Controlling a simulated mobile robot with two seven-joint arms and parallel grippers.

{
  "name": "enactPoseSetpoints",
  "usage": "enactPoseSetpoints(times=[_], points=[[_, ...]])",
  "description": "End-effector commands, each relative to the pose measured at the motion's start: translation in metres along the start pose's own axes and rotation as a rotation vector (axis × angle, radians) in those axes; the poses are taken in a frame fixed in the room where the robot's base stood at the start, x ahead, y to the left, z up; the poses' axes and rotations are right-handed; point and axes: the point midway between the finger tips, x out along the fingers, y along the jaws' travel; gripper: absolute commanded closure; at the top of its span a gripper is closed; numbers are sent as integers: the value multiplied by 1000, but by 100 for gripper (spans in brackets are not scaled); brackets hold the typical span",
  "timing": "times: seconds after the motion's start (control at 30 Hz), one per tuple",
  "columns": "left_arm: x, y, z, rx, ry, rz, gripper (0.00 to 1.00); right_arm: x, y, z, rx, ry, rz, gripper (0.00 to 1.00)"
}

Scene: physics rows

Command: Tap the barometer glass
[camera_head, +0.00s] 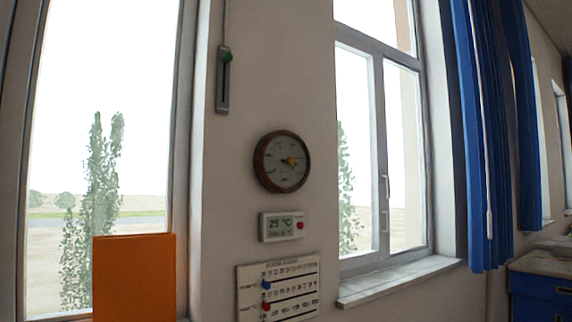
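The round barometer (282,161) hangs on the wall between two windows, near the middle of the view. Neither of my grippers shows in this view.
Below the barometer hang a digital thermometer (283,226) reading 25 °C and a calendar board (279,289). A slider with a green knob (227,57) is above. An orange panel (134,277) stands lower left. Blue curtains (487,130) and a cabinet (541,287) are right.

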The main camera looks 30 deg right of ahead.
Motion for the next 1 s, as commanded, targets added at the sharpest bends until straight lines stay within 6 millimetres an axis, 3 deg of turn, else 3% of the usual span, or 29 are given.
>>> enactPoseSetpoints(times=[0.43, 1.0], points=[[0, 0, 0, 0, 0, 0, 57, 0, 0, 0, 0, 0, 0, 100], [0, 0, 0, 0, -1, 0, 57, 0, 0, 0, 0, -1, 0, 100]])
